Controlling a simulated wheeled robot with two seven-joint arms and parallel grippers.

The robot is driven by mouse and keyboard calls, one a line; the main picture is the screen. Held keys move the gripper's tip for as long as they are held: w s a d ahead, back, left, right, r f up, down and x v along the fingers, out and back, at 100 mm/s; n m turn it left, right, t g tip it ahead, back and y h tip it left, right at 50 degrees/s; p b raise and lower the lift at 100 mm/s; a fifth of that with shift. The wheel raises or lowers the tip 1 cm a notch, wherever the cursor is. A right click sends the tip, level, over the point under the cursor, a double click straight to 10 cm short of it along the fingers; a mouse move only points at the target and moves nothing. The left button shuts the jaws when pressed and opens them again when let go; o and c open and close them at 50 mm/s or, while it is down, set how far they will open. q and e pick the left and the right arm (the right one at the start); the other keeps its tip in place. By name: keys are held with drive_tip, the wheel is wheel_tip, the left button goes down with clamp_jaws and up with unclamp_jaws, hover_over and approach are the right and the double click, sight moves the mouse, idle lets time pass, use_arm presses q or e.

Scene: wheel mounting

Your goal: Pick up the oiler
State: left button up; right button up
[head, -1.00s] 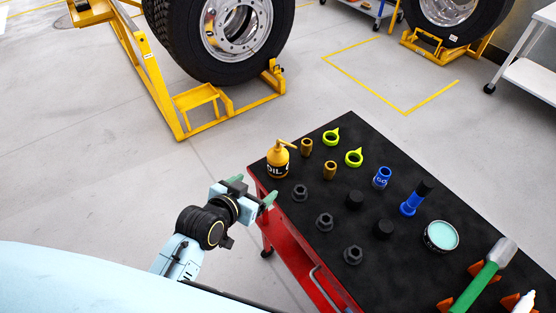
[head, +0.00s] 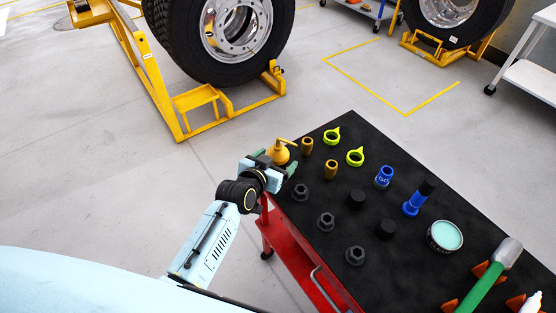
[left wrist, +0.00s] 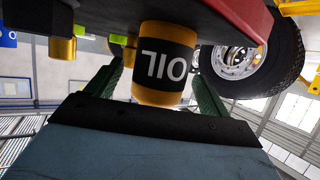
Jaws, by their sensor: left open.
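In the left wrist view the oiler (left wrist: 165,68) shows upside down, with a black band reading OIL. My left gripper (head: 275,163) is at the oiler, its green fingers open on either side of it. In the left wrist view the left gripper's fingers (left wrist: 160,88) flank the can, with gaps visible on both sides. The gripper hides the oiler's lower part in the head view. My right gripper is not in view.
A wheel (head: 237,28) stands behind.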

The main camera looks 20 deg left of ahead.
sight(281, 156)
use_arm(q)
drive_tip(key=x, duration=0.3)
drive_tip(key=shift+w+b, duration=0.15)
drive_tip(key=shift+b, duration=0.15)
drive_tip(key=c, duration=1.1)
wheel_tip(281, 156, up, 10)
drive_tip(key=shift+p, duration=1.2)
